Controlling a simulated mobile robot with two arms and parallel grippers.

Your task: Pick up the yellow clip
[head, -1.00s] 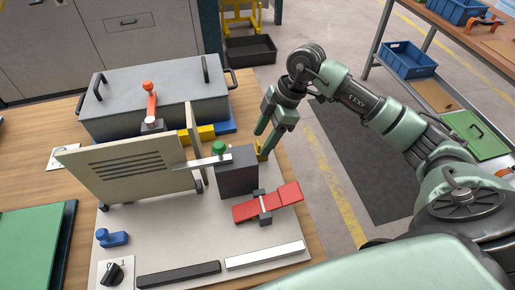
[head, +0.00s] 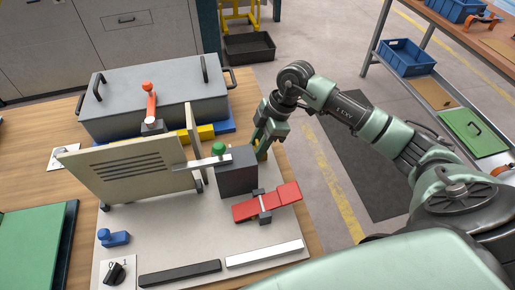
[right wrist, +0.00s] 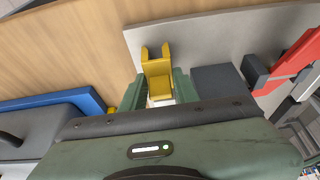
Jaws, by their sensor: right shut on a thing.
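The yellow clip (right wrist: 157,72) shows in the right wrist view, a small U-shaped piece at the edge of the light grey base plate. My right gripper (right wrist: 160,92) is shut on it, with a green finger on each side. In the head view my right gripper (head: 265,137) points down just behind the dark grey block (head: 237,175), and the clip there is mostly hidden by the fingers and the block. My left gripper is in neither view.
The base plate (head: 195,233) carries a beige hinged panel (head: 125,172), a lever with a green knob (head: 218,148) and a red clamp piece (head: 268,203). A grey lidded box (head: 180,95) stands behind. Open floor lies to the right.

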